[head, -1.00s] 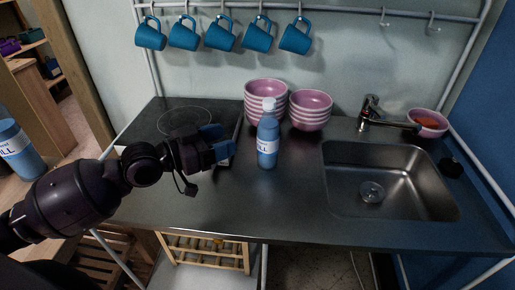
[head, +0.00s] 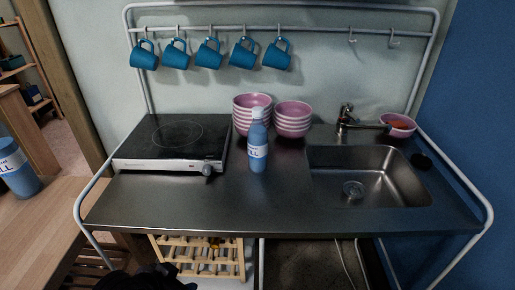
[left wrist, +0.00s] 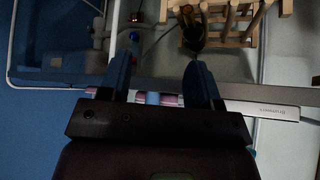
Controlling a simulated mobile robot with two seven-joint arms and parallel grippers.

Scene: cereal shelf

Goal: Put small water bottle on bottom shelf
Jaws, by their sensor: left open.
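The small blue water bottle (head: 258,153) with a white cap and white label stands upright on the metal counter, in front of the pink striped bowls. A wooden slatted rack (head: 195,268) sits low under the counter, and its slats also show at the top of the left wrist view (left wrist: 225,40). My left gripper (left wrist: 163,62) is open and empty, its two blue fingers apart. In the head view only a dark part of my left arm shows at the bottom edge, apart from the bottle. My right gripper is out of view.
A larger blue bottle (head: 17,172) stands on the wooden table (head: 38,215) at left. A hotplate (head: 172,143) fills the counter's left and a sink (head: 365,180) its right. Blue mugs (head: 208,54) hang above. The front counter strip (head: 220,208) is clear.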

